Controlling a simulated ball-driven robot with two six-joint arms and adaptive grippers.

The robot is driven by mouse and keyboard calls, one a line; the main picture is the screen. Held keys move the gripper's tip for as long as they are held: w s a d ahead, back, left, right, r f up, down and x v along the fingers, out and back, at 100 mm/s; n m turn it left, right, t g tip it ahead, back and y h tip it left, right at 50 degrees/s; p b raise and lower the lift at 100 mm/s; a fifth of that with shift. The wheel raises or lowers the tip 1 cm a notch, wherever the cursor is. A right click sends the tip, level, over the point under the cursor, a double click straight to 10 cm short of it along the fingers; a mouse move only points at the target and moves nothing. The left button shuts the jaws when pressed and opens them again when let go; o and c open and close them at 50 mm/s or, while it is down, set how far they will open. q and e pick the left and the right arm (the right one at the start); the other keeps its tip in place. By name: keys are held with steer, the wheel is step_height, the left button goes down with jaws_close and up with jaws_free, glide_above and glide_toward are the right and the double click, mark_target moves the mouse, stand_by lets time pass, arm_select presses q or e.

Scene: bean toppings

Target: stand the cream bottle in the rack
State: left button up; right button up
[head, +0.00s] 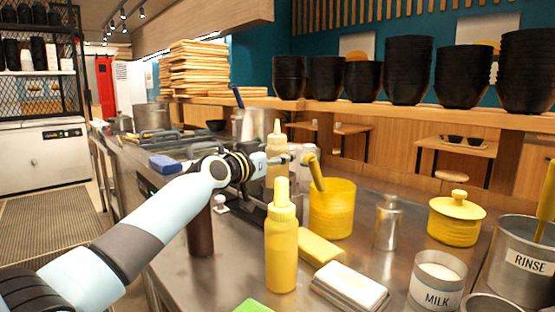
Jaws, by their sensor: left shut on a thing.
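The cream bottle (276,143), a pale beige squeeze bottle with a pointed nozzle, is upright near the middle of the head view. My left gripper (278,160) reaches in from the left and is shut on its upper body. The yellow squeeze bottle (281,250) in front hides the cream bottle's lower part, so I cannot tell whether its base touches anything. A dark, low-sided metal piece (253,208) shows below and left of it; I cannot tell whether this is the rack. My right gripper is out of view.
A yellow pot (333,210) with a yellow-handled tool stands just right of the bottle. A dark brown bottle (200,232) stands below my left arm. A steel shaker (388,222), MILK tin (437,282) and RINSE pot (522,265) stand right. Bare counter shows at left front.

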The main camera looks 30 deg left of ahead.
arm_select(q)
steer(key=shift+r, duration=0.15)
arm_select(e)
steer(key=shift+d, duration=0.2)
arm_select(q)
steer(key=o, duration=0.7)
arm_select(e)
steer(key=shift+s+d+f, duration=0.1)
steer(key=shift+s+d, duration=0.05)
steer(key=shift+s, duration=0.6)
arm_select(q)
steer(key=shift+r, duration=0.1)
steer(key=s+p, duration=0.1)
steer(key=s, duration=0.3)
steer(key=s+a+p, duration=0.1)
steer(key=s, duration=0.3)
steer(key=s+p, duration=0.1)
steer(key=s, duration=0.3)
steer(key=shift+a, duration=0.3)
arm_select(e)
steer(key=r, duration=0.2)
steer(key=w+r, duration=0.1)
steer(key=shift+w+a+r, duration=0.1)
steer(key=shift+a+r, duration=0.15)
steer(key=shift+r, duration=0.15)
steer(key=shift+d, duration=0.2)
